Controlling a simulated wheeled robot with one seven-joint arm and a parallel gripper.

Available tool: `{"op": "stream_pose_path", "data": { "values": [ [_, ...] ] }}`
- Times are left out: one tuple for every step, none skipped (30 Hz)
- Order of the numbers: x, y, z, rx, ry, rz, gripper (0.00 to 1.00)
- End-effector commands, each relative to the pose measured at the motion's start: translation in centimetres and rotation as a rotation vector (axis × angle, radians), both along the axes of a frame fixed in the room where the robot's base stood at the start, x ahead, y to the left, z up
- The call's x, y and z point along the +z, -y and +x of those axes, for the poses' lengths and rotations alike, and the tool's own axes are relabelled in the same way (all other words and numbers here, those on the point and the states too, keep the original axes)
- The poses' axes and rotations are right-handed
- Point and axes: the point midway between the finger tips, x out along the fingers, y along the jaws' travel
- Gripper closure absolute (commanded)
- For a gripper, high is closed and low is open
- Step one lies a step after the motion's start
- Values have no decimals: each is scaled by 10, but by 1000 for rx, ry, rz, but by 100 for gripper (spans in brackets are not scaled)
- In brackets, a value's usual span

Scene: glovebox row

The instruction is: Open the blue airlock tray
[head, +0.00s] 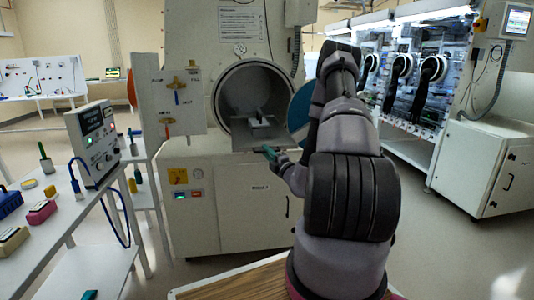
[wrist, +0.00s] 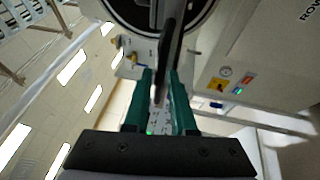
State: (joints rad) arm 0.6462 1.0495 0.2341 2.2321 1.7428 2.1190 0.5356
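The round airlock (head: 254,98) is open in the head view, its blue disc-shaped door (head: 299,108) swung to the right and partly hidden by my arm. A grey tray (head: 245,140) lies in the lower part of the opening, with a small pale item (head: 262,122) on it. I see no clear blue on this tray. My gripper (head: 271,154) is just below and in front of the tray's front edge. In the wrist view my green fingers (wrist: 160,88) stand apart, with a dark bar (wrist: 171,48) running between them. Contact with the bar cannot be told.
A bench with a meter box (head: 96,143) and coloured blocks stands at the left. A valve panel (head: 178,101) is left of the opening. A lit glovebox (head: 425,75) stands at the back right. The floor at the right is clear.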

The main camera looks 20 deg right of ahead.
Motion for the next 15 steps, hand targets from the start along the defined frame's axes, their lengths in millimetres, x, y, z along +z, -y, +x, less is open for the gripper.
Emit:
{"op": "stream_pose_path", "data": {
  "values": [
    [0, 0, 0, -1, 0, 0, 57],
    [0, 0, 0, -1, 1, 0, 57],
    [0, 0, 0, -1, 1, 0, 57],
    [1, 0, 0, -1, 1, 0, 57],
    [1, 0, 1, -1, 2, -1, 57],
    [1, 0, 1, -1, 2, -1, 57],
    [1, 0, 1, -1, 2, -1, 57],
    [1, 0, 1, -1, 3, 0, 57],
    [1, 0, 1, -1, 3, 0, 57],
    [1, 0, 0, -1, 3, 0, 57],
    [1, 1, 0, -1, 3, 0, 57],
    [0, 1, -3, -1, 2, -1, 57],
    [0, 1, -5, -1, 2, -1, 57],
    [-1, 2, -8, -2, 1, 0, 57],
    [-2, 3, -14, -3, 0, 1, 57]
  ]
}}
